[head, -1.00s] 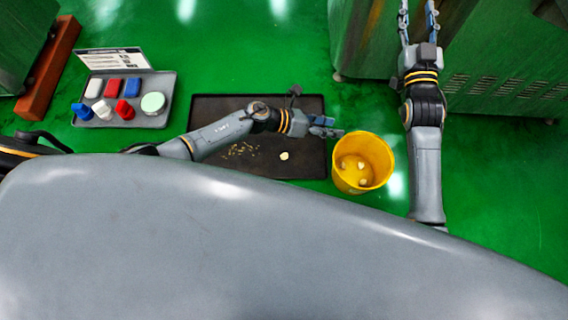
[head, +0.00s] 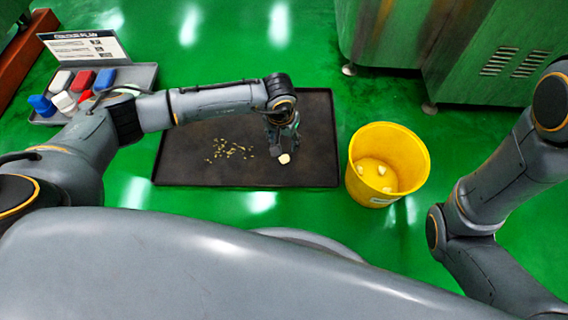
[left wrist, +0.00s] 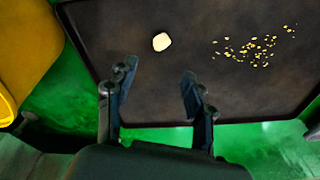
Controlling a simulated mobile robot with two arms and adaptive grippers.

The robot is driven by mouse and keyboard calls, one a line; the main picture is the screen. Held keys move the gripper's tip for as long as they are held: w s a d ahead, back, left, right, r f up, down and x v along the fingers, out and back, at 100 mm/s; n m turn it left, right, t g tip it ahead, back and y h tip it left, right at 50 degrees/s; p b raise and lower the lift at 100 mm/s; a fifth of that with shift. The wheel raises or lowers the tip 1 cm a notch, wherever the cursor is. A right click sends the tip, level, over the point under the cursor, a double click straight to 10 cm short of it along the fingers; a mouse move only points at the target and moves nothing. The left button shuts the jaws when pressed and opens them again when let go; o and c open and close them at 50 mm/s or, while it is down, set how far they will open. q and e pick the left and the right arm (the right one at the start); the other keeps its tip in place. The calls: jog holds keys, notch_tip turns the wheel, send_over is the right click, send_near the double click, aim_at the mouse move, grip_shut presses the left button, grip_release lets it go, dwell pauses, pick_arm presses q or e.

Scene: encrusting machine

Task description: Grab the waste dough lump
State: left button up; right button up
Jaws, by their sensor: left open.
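The waste dough lump (head: 284,158) is small and pale, lying on the dark mat (head: 200,168). In the left wrist view the lump (left wrist: 161,41) lies ahead of the fingertips, nearer the left finger's side, and apart from both. My left gripper (head: 283,140) points down over the mat, just behind the lump in the head view. Its two fingers (left wrist: 157,82) are spread with nothing between them. My right arm is at the right of the head view, with its gripper out of the picture.
A yellow bucket (head: 398,140) with a few pale lumps inside stands right of the mat. Crumbs (head: 229,151) are scattered on the mat. A grey tray (head: 140,78) with coloured pieces and a sign (head: 84,48) is at the upper left. Green machine housings (head: 500,55) stand at the upper right.

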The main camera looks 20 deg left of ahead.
pick_arm(q)
jog(key=b, duration=0.3)
send_over(284, 158)
jog(key=f, duration=0.6)
jog(key=shift+s+d+f, duration=0.15)
jog(key=shift+s+f, duration=0.2)
jog(key=shift+f, duration=0.05)
jog(key=f+b, duration=0.1)
jog(key=b, duration=0.1)
jog(key=f+b, duration=0.1)
jog(key=f, duration=0.1)
jog(key=f+b, duration=0.2)
jog(key=shift+w+f+b, duration=0.15)
jog(key=shift+w+b, duration=0.15)
jog(key=shift+b, duration=0.05)
jog(key=shift+a, duration=0.2)
jog(key=shift+c, duration=0.2)
jog(key=c, duration=0.8)
